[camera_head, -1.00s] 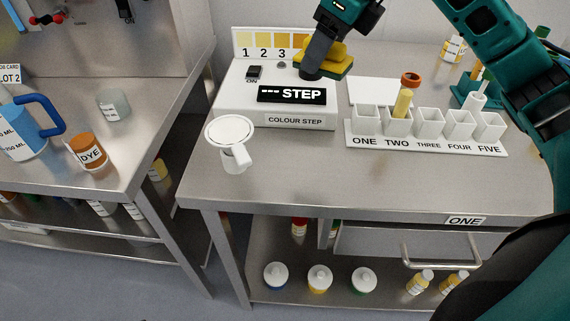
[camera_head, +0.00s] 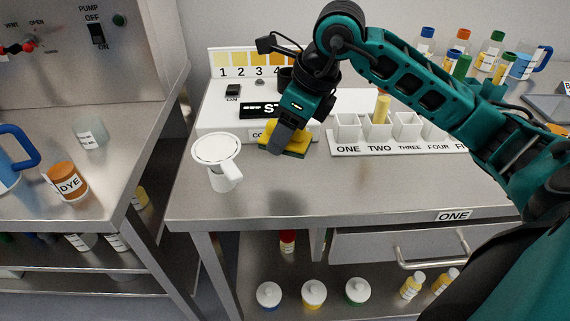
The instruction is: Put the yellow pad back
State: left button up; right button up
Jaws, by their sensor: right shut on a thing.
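The yellow pad (camera_head: 299,145) has a yellow upper part and a dark green underside. My right gripper (camera_head: 281,144) is shut on it, with a grey finger covering its middle. The pad is just in front of the white colour step box (camera_head: 222,112), above or on the steel bench top; I cannot tell whether it touches the bench. My right gripper and wrist hide part of the box's display and its "COLOUR STEP" label. My left gripper is not in view.
A white lidded cup (camera_head: 217,152) stands left of the pad. A white rack (camera_head: 345,128) with a yellow-filled tube (camera_head: 381,109) stands to the right. The steel bench (camera_head: 330,190) is clear toward its front edge. Bottles (camera_head: 494,50) stand at the back right.

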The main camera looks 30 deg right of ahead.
aim_at(278, 174)
notch_tip(278, 174, down, 8)
jog(key=shift+r, duration=0.15)
dwell(0.3)
jog(key=shift+b, duration=0.4)
jog(key=o, duration=0.6)
jog(key=shift+f, duration=0.2)
jog(key=shift+c, duration=0.2)
jog(key=o, duration=0.5)
jog(key=shift+c, duration=0.2)
jog(key=shift+r, duration=0.1)
jog(key=shift+r, duration=0.2)
jog(key=v, duration=1.2)
jog(key=shift+p, duration=0.45)
